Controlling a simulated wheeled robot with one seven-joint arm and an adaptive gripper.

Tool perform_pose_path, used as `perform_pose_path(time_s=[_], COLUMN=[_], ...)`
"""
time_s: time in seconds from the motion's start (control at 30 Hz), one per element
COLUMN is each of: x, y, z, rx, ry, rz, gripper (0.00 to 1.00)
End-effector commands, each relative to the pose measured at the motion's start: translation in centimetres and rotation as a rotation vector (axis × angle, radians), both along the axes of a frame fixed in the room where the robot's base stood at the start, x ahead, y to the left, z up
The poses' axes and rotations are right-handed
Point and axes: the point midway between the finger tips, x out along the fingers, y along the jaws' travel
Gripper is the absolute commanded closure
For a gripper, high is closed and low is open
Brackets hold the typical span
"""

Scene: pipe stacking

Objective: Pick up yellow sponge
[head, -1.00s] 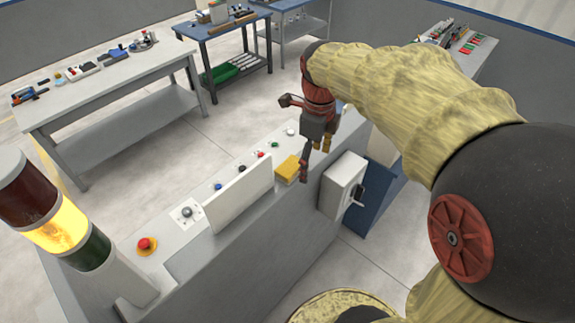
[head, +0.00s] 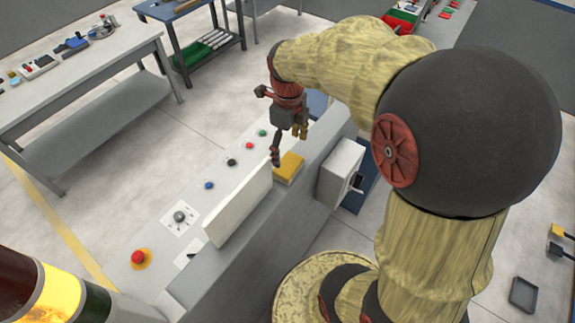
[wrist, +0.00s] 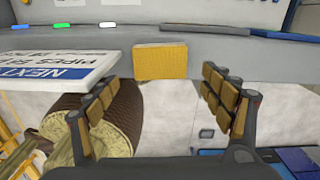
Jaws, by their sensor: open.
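The yellow sponge (head: 288,167) lies on the narrow top of the grey control console, just right of the white upright panel. In the wrist view the sponge (wrist: 160,60) shows ahead of my gripper, centred between the fingers and beyond their tips. My gripper (head: 288,150) is above the console close to the sponge in the head view. Its padded fingers (wrist: 170,93) are spread wide with nothing between them. I cannot tell the exact height of the fingers over the sponge.
The white panel (head: 238,205) stands beside the sponge; in the wrist view the lettered panel (wrist: 75,72) is near the left finger. A row of buttons (head: 232,162) runs along the console (head: 190,215). A grey box (head: 340,172) is mounted at its right side.

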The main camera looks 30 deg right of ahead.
Motion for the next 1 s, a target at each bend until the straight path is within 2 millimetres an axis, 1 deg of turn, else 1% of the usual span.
perform_pose_path(time_s=[0.03, 0.1, 0.37, 0.6, 0.7, 0.8, 1.0], x=[0.0, -0.1, -0.1, -0.1, 0.0, 0.0, 0.0], y=[0.0, 0.0, 0.0, 0.0, 0.0, 0.0, 0.0], z=[-0.7, -1.6, -3.3, -7.0, -8.1, -8.6, -8.7], rx=[0.0, 0.001, 0.001, 0.001, 0.0, 0.0, 0.0], ry=[0.001, 0.003, 0.003, 0.003, 0.001, 0.0, -0.001], rz=[0.0, 0.0, 0.0, 0.001, 0.001, 0.001, 0.001], gripper=[0.19, 0.19, 0.19, 0.19, 0.19, 0.19, 0.19])
